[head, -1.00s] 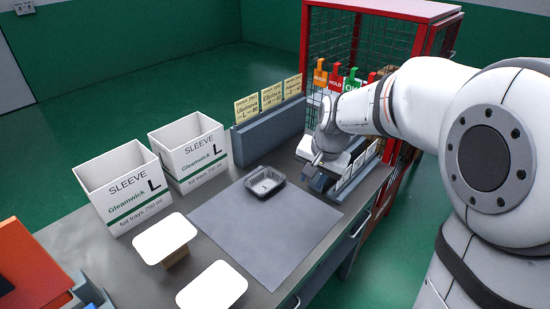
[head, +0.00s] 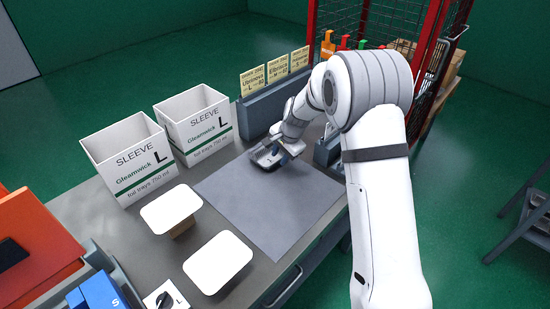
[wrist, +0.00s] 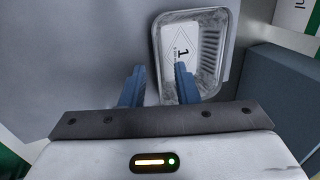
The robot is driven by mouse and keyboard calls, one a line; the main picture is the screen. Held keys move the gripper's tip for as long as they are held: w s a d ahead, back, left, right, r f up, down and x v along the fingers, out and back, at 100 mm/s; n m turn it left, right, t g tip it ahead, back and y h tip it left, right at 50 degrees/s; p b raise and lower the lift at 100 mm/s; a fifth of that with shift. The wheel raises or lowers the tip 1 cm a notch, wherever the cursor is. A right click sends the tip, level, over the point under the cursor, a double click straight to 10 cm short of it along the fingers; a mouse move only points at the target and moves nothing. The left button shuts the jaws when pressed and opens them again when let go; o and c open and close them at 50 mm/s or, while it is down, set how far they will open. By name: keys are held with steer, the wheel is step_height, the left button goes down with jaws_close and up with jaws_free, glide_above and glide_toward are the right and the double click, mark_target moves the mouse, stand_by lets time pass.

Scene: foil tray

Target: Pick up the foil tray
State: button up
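The foil tray (head: 258,161) is a small grey open tray lying on the dark grey mat (head: 262,205), near its far edge. In the wrist view the tray (wrist: 211,40) shows its ribbed walls and a white printed label inside. My gripper (head: 279,151) is at the tray in the head view and hides part of it. In the wrist view my gripper (wrist: 158,85) is open, with one finger outside the tray's left wall and the other over its inside. I cannot tell whether either finger touches the tray.
Two white sleeve boxes marked L (head: 128,165) (head: 195,130) stand left of the mat. Two white flat-topped pieces (head: 171,209) (head: 218,261) are at the front. A grey-blue rack with yellow cards (head: 268,105) stands behind the tray. The mat's front part is clear.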

mark_target(270, 157)
steer(key=x, duration=0.3)
steer(key=shift+f, duration=0.2)
jaws_close()
